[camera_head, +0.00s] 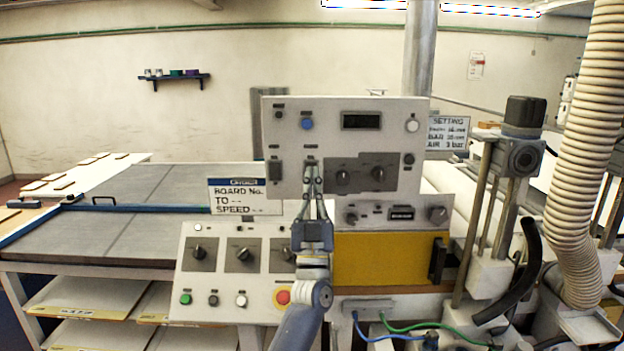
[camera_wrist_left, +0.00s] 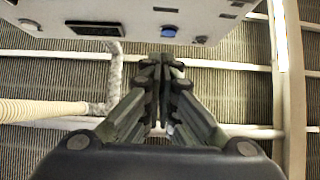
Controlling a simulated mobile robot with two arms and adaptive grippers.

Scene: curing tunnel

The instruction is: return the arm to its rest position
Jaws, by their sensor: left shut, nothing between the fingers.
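My left gripper (camera_head: 312,172) is raised in front of the upper control panel (camera_head: 290,155) in the head view. Its fingers point up and are closed with nothing between them. In the left wrist view the closed fingertips (camera_wrist_left: 161,68) point toward the panel (camera_wrist_left: 215,20), whose blue button (camera_wrist_left: 169,31) shows just beyond them. I cannot tell whether the tips touch the panel. My left arm (camera_head: 305,310) passes in front of the lower panel and partly hides its knobs. My right gripper is not seen.
A lower panel (camera_head: 218,300) carries knobs, buttons and a red emergency button (camera_head: 283,297). A yellow panel (camera_head: 385,258) is to its right. A large ribbed hose (camera_head: 592,150) and a motor post (camera_head: 522,120) stand at right. A grey conveyor (camera_head: 110,235) lies at left.

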